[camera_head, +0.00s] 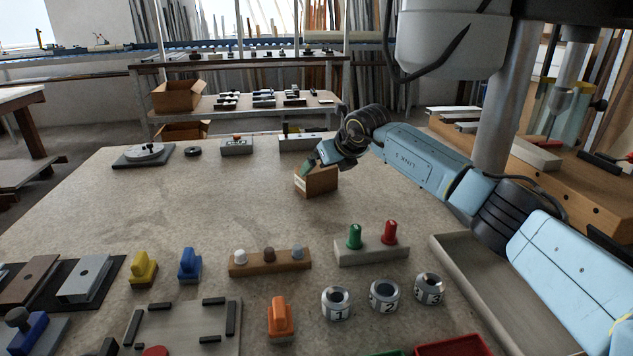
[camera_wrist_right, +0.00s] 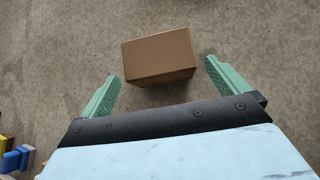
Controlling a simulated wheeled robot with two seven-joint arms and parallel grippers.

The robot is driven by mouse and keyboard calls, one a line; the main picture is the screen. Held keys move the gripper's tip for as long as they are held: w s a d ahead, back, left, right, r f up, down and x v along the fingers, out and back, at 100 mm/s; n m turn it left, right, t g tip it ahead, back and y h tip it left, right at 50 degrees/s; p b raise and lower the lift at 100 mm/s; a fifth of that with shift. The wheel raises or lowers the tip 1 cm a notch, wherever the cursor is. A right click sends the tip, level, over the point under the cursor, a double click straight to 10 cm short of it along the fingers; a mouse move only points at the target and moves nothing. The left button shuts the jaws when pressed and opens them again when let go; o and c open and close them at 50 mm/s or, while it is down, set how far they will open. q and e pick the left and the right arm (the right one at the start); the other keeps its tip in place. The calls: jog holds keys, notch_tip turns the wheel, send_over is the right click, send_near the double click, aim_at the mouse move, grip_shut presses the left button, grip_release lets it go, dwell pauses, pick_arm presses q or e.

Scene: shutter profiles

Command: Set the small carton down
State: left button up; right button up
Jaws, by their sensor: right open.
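The small carton (camera_head: 317,182) is a brown cardboard box. It appears to rest upright on the grey-beige tabletop (camera_head: 220,200), toward the back and right of its middle. My right gripper (camera_head: 308,168) is at the carton, its arm reaching in from the right. In the right wrist view the carton (camera_wrist_right: 160,56) lies just beyond and between the two green fingers of the right gripper (camera_wrist_right: 161,72). The fingers are spread wide, with a clear gap on each side of the carton. My left gripper is not in view.
Behind the carton are a grey box with a red button (camera_head: 237,147) and a round dial plate (camera_head: 145,153). In front stand a block with green and red knobs (camera_head: 372,249), numbered rings (camera_head: 384,295) and a grey tray (camera_head: 470,275). Left of the carton the tabletop is clear.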

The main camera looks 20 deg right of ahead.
aim_at(319, 170)
jog(key=shift+x, duration=0.95)
jog(key=b+x, duration=0.1)
jog(key=x, duration=0.1)
jog(key=shift+w+a+f, duration=0.2)
jog(key=shift+w+f, duration=0.05)
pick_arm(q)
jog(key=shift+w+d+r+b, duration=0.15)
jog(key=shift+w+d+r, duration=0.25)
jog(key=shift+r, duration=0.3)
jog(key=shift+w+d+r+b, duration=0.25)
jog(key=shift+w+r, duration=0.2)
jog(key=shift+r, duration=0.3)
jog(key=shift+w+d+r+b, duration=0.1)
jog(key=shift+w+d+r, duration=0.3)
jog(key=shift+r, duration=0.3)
pick_arm(e)
jog(key=shift+x, duration=0.9)
jog(key=shift+r, duration=0.1)
jog(key=c, duration=1)
